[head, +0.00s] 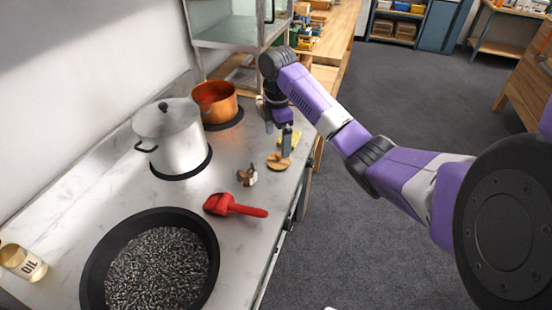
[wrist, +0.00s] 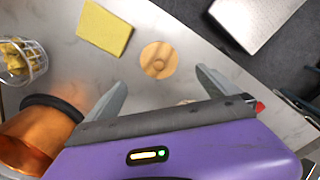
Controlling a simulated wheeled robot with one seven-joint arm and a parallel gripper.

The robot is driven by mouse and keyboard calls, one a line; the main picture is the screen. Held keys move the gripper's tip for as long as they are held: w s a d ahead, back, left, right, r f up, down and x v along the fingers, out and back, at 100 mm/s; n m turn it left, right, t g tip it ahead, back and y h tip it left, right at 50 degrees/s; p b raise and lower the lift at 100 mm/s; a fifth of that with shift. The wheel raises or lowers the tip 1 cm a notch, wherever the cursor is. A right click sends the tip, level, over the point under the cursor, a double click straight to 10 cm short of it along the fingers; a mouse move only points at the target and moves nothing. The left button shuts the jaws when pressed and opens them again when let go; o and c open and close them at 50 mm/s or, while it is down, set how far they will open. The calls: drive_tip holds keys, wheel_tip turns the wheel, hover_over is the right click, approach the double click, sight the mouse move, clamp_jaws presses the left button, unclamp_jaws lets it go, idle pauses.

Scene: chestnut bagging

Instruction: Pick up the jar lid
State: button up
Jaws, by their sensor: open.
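The jar lid is a round, light wooden disc with a small knob (wrist: 159,60). It lies flat on the marble counter, and in the head view it shows near the counter's right edge (head: 278,162). My gripper (wrist: 161,82) is open and empty. In the wrist view the lid appears just beyond the fingertips, roughly centred between them, with counter around it. In the head view my gripper (head: 286,146) is right over the lid's far side and hides part of it. I cannot tell the exact height between them.
A yellow sponge (wrist: 104,28) lies close to the lid. A clear container with yellow pieces (wrist: 22,62) and a copper pot (head: 216,101) stand nearby. Toward the front are brown pieces (head: 247,176), a red scoop (head: 230,206) and a wide pan (head: 92,262). A steel pot (head: 180,145) stands left.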

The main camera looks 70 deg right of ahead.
sight(278, 154)
drive_tip(key=shift+s+d+f+p, duration=0.1)
drive_tip(key=shift+f+p, duration=0.35)
drive_tip(key=shift+f, duration=1.55)
drive_tip(key=shift+s+d+f+p, duration=0.1)
drive_tip(key=shift+f+p, duration=0.35)
drive_tip(key=shift+f, duration=1.5)
drive_tip(key=shift+c, duration=0.5)
drive_tip(key=c, duration=1.3)
drive_tip(key=shift+c, duration=0.2)
drive_tip(key=shift+r, duration=0.1)
